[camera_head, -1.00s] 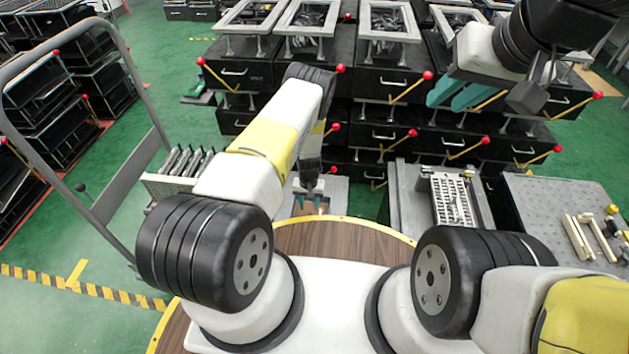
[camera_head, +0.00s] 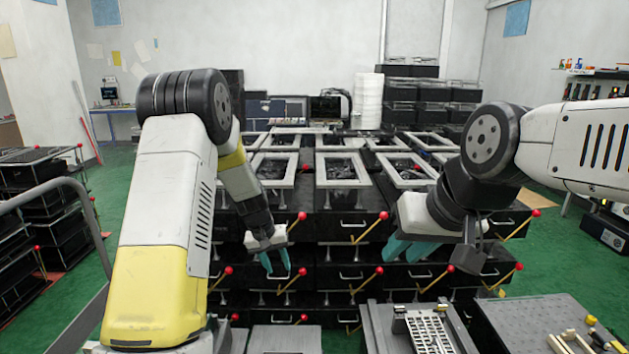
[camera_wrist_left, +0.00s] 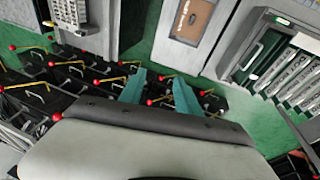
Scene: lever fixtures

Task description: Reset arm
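Black lever fixtures stand stacked ahead in the head view, with yellow levers ending in red balls, such as this lever (camera_head: 370,228). My left gripper (camera_head: 276,262) has two teal fingers spread apart with nothing between them, in front of the left-middle fixtures. It also shows open in the left wrist view (camera_wrist_left: 159,92), with several red-balled levers (camera_wrist_left: 85,85) behind it. Whether the fingers touch any fixture cannot be told. My right gripper (camera_head: 408,250) hangs in front of the right-hand fixtures. Its teal fingers look apart and empty, and the wrist partly hides them.
A grey fixture with a slotted white plate (camera_head: 428,330) stands at the lower right beside a grey perforated table (camera_head: 530,325). A grey tubular rail (camera_head: 60,185) is at the left.

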